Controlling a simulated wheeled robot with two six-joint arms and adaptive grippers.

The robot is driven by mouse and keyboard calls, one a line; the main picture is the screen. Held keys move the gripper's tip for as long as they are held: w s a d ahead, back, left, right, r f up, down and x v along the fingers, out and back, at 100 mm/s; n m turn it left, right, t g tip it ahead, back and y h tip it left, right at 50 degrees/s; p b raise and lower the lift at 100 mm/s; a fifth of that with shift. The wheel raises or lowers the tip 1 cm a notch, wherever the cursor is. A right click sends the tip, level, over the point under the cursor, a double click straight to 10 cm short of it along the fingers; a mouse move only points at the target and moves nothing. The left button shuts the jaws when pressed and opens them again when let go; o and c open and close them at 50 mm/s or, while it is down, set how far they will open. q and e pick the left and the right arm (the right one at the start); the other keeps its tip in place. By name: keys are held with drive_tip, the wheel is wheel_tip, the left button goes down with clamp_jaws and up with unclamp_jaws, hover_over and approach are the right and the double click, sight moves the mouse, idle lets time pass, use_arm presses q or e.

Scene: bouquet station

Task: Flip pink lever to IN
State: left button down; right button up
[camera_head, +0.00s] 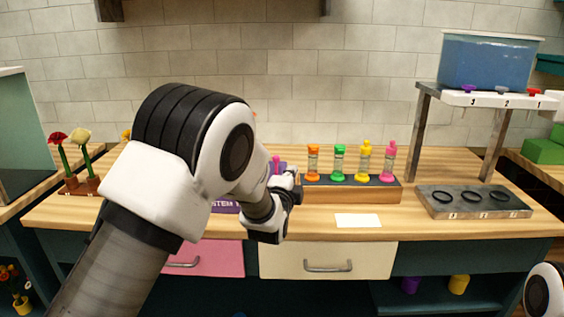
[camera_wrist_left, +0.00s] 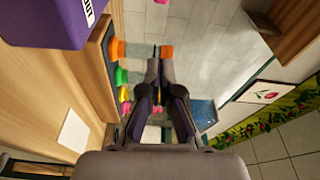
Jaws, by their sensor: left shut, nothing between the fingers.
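The pink lever (camera_head: 276,163) stands up from a purple box (camera_head: 225,207) behind my left wrist in the head view; my arm hides much of the box. The box also shows at the upper left of the left wrist view (camera_wrist_left: 45,22), with a white label reading OUT. My left gripper (camera_head: 291,184) is beside the box, just right of the lever, its fingers shut and empty. In the left wrist view the fingers (camera_wrist_left: 154,72) are together, apart from the box. Whether the gripper touches the lever is hidden.
A wooden rack (camera_head: 350,194) with orange, green, yellow and pink bottles stands right of the gripper. A white card (camera_head: 358,220) lies in front. A grey tray with rings (camera_head: 474,211) and a blue water tank (camera_head: 490,62) are farther right. Flowers (camera_head: 80,160) stand left.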

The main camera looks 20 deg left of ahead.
sight(276, 169)
use_arm(q)
drive_tip(key=w+a, duration=0.2)
drive_tip(key=w+a+p, duration=0.1)
drive_tip(key=w+a, duration=0.1)
drive_tip(key=w, duration=0.1)
drive_tip(key=shift+a+f, duration=0.1)
drive_tip(key=shift+f, duration=0.05)
drive_tip(key=shift+w, duration=0.1)
